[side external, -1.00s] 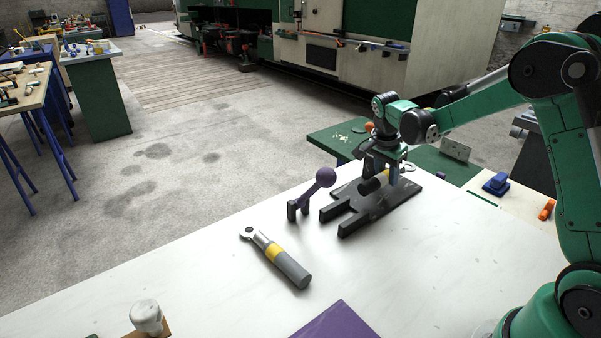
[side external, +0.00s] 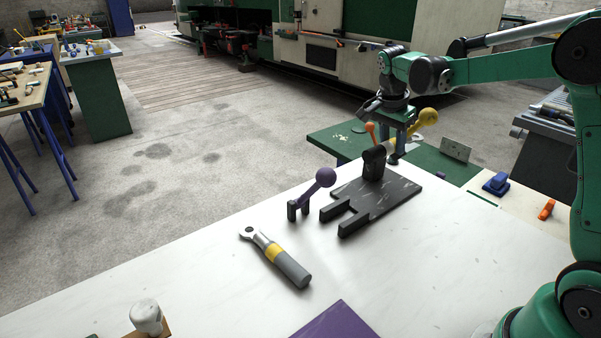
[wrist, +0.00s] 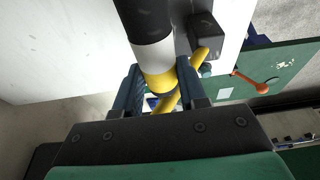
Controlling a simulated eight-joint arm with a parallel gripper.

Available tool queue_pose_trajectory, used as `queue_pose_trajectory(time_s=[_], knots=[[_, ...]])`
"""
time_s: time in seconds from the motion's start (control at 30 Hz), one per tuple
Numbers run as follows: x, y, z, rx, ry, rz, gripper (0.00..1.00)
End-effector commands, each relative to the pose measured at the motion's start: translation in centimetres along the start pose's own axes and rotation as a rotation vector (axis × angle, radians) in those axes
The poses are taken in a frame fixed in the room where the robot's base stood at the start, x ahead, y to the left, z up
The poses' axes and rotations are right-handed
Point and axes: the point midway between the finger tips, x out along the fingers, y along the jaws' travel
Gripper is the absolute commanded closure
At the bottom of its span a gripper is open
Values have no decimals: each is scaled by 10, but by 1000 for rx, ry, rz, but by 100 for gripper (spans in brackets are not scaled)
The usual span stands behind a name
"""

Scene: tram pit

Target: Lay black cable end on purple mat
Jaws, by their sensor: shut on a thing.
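My gripper (side external: 394,140) points down above the far end of the dark plate. In the wrist view its jaws (wrist: 165,95) are shut on a thick cylinder (wrist: 150,45) banded black, white and yellow. I cannot tell whether this is the black cable end. A yellow rounded piece (side external: 427,117) shows just right of my gripper in the side view; whether it is part of the held thing is unclear. The purple mat (side external: 336,322) lies flat at the bottom edge of the side view, partly cut off and well away from my gripper.
The dark forked plate (side external: 395,196) carries a black upright block (side external: 373,162). A purple ball lever (side external: 318,186) stands left of it. A grey-and-yellow wrench (side external: 277,260) lies between it and the mat. An orange lever (side external: 370,131) stands behind. White table surrounds the mat.

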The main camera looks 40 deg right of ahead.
Motion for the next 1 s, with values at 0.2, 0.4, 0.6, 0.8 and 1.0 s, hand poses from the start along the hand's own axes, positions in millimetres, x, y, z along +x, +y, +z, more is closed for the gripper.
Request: queue_pose_trajectory(time_s=[0.2, 0.4, 0.6, 0.8, 1.0], knots=[[-46, 0, -12, 0, 0, 0, 100], [-72, 0, -18, 0, 0, 0, 100], [-88, 0, -4, -123, 1, -32, 100], [-102, 4, 33, -421, -1, -108, 100], [-122, 20, 92, -914, -1, -236, 100]])
